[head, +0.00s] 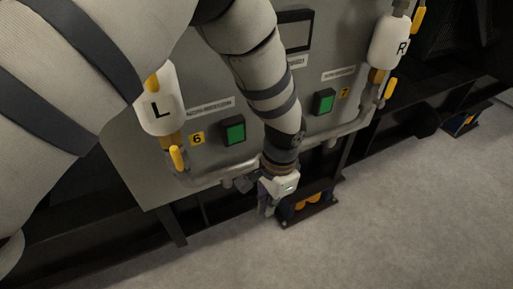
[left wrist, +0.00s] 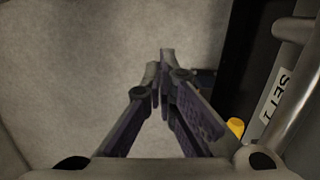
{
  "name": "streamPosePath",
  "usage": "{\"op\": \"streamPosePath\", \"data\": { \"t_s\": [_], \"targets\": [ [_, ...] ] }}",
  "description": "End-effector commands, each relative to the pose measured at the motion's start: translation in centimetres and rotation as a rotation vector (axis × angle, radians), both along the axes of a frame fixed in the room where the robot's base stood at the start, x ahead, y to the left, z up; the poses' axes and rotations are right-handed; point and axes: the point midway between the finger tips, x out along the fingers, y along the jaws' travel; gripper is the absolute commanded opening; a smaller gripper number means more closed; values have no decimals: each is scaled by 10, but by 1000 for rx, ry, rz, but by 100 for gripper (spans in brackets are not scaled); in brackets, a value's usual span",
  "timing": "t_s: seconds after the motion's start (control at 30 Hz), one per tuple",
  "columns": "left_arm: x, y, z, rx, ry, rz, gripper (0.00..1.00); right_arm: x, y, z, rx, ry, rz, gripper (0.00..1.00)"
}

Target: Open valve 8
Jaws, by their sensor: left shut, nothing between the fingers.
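No label reading 8 shows, so I cannot tell which valve is valve 8. Yellow valve handles are by the white L tank, with a lower handle (head: 176,158) beside the label 6 (head: 197,139). Another yellow handle (head: 390,88) hangs under the white R tank (head: 388,42), near the label 7 (head: 344,93). My left gripper (head: 267,208) points down below the grey panel's lower pipe, apart from these handles. In the left wrist view its fingers (left wrist: 163,65) meet at the tips with nothing between them. My right gripper is not in view.
The grey panel (head: 283,97) carries two green buttons, the left (head: 234,132) and the right (head: 324,102). A dark bracket with yellow parts (head: 313,199) sits low beside my gripper.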

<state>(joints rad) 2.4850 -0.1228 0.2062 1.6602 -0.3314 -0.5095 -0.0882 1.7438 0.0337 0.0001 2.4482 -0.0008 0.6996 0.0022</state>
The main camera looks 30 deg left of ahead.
Motion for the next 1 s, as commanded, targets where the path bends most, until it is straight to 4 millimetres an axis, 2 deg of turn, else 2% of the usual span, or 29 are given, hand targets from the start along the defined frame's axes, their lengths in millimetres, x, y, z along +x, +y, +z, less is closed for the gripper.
{"op": "streamPosePath", "data": {
  "t_s": [0.03, 0.1, 0.2, 0.27, 0.37, 0.8, 1.0],
  "targets": [
    [34, -2, 78, 27, -98, -29, 0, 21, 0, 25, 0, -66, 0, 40],
    [56, -2, 133, 62, -160, -55, 0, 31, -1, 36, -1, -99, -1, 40],
    [70, -2, 176, 93, -203, -71, 0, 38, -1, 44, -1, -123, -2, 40],
    [74, -2, 184, 102, -211, -76, 0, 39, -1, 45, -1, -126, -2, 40],
    [74, 0, 175, 106, -205, -78, 0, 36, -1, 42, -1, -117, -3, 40],
    [84, 14, 80, 104, -197, -75, 0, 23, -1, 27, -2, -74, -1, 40],
    [88, 19, 51, 104, -201, -74, 0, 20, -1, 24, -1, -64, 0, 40]
  ]
}}
